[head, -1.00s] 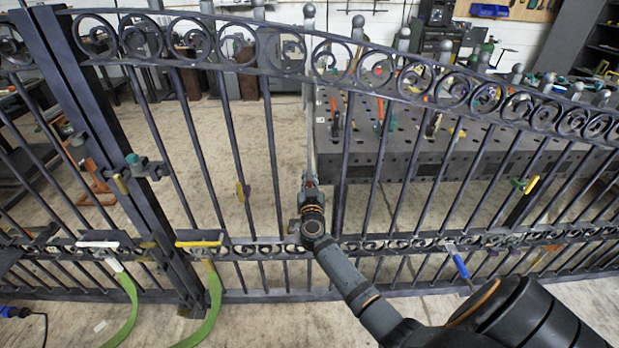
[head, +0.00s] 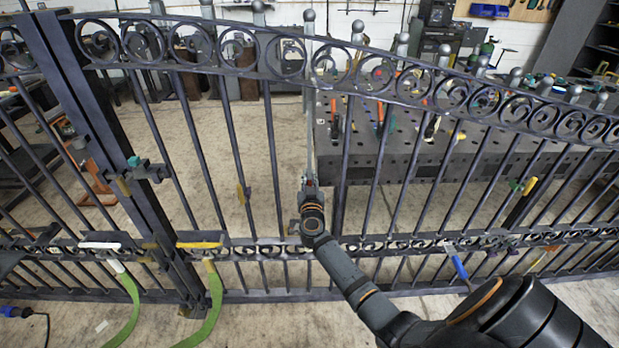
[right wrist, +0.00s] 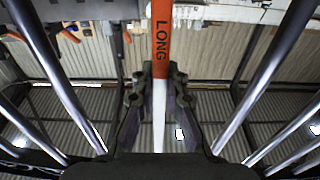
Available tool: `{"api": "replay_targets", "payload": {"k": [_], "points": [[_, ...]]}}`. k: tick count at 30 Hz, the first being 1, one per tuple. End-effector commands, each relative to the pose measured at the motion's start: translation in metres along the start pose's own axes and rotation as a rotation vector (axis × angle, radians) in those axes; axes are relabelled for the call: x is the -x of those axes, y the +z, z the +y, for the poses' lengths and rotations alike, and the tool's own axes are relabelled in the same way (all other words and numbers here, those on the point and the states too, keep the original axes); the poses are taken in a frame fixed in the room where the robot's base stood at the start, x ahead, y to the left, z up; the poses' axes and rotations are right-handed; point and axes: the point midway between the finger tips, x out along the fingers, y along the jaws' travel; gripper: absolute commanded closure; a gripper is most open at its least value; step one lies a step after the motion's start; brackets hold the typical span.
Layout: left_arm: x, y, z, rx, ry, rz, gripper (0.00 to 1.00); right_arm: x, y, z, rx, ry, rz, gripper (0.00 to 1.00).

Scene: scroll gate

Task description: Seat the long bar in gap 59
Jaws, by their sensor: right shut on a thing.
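My right gripper (head: 311,186) is shut on the long bar. The bar (head: 309,135) is thin, pale grey and close to upright, rising from the gripper toward the gate's top scroll band. In the right wrist view the bar (right wrist: 162,45) carries an orange sleeve marked LONG, and its pale part (right wrist: 159,115) runs between the fingers (right wrist: 160,98). The gate (head: 232,145) is dark metal with slanting bars and scroll bands. The held bar stands in the space between two dark bars. No gap number is readable, and whether the bar touches either band is unclear. My left gripper is out of view.
Dark gate bars stand close on both sides of the right gripper. A perforated steel table (head: 440,150) with tools is behind the gate. A heavy post (head: 110,150), green straps (head: 212,305) and a blue-handled tool (head: 460,267) are at the gate. Bare floor lies behind it.

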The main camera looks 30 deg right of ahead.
Motion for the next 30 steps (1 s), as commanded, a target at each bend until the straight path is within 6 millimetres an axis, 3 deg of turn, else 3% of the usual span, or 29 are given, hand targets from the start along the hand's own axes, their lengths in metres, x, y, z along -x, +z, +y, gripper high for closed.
{"api": "replay_targets", "payload": {"k": [20, 21, 26, 30], "points": [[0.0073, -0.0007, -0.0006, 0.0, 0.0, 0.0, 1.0, -0.0063, 0.0033, 0.0006, 0.001, 0.0, -0.02, 1.0], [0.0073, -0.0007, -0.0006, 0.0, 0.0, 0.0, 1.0, -0.0063, 0.0033, 0.0006, 0.001, 0.0, -0.02, 0.84], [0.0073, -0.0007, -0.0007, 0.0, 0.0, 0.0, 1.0, -0.0065, 0.0023, 0.0004, 0.001, 0.0, -0.018, 0.62], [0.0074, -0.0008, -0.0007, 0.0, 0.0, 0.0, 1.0, -0.0066, 0.0015, 0.0003, 0.0, 0.0, -0.017, 0.62]]}}
